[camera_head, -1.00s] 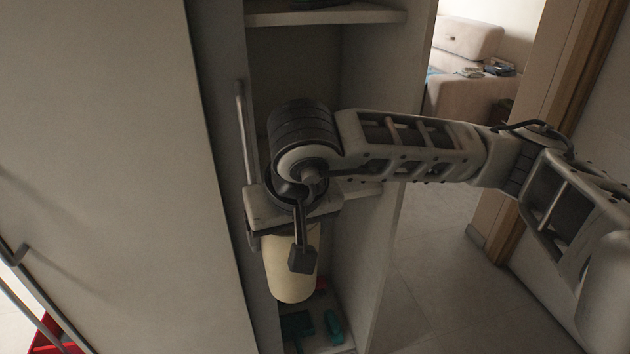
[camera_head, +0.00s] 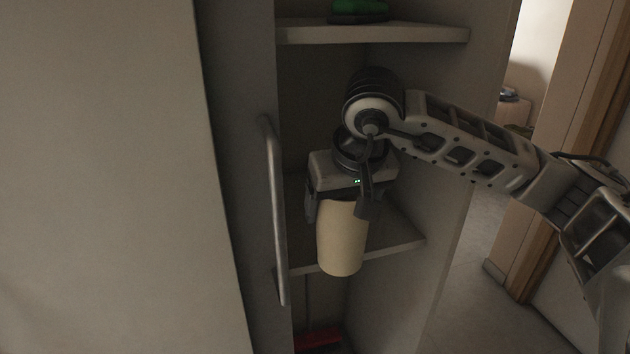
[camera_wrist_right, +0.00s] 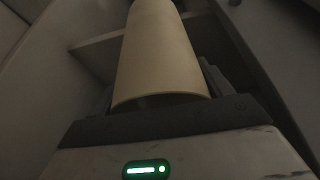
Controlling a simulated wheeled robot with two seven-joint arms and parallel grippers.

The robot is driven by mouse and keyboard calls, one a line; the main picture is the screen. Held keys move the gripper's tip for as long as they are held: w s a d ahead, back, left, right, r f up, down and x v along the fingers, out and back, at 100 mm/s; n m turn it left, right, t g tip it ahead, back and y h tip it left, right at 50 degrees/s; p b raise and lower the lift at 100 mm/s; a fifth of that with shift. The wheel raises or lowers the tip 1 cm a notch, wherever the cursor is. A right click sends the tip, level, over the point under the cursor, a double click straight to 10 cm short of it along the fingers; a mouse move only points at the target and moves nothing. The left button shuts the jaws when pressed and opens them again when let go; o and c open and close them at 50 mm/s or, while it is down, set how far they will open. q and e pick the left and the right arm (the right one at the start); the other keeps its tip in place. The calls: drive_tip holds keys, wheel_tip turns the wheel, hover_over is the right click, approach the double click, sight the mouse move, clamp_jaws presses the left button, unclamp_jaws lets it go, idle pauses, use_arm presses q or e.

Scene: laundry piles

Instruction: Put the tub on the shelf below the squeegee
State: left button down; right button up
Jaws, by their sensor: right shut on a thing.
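The tub (camera_head: 342,240) is a cream, tapered cylinder. My right gripper (camera_head: 341,205) is shut on it from above and holds it in front of the middle shelf (camera_head: 397,243) of the open cabinet. In the right wrist view the tub (camera_wrist_right: 158,55) extends away between the fingers of the gripper (camera_wrist_right: 160,108), with the shelf edge (camera_wrist_right: 95,40) behind it. I cannot tell whether the tub touches the shelf. A green and dark object (camera_head: 358,12) lies on the upper shelf, cut by the top edge; I cannot tell whether it is the squeegee. My left gripper is not in view.
The upper shelf (camera_head: 370,33) is above my right wrist. A vertical door handle (camera_head: 275,210) stands close to the left of the tub. The cabinet's right wall (camera_head: 450,140) is beside my forearm. A red object (camera_head: 318,338) lies at the cabinet bottom. The visible middle shelf surface is bare.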

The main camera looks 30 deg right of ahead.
drive_tip(key=w+d+f+p, duration=0.1)
drive_tip(key=w+d+p, duration=0.2)
drive_tip(key=w, duration=1.1)
drive_tip(key=shift+d+f, duration=0.25)
drive_tip(key=shift+d, duration=0.05)
drive_tip(key=shift+f, duration=0.2)
drive_tip(key=o, duration=1)
drive_tip(key=s+a+r+b, duration=0.2)
drive_tip(key=s+a+r, duration=0.1)
drive_tip(key=s, duration=0.9)
drive_tip(key=shift+s, duration=0.4)
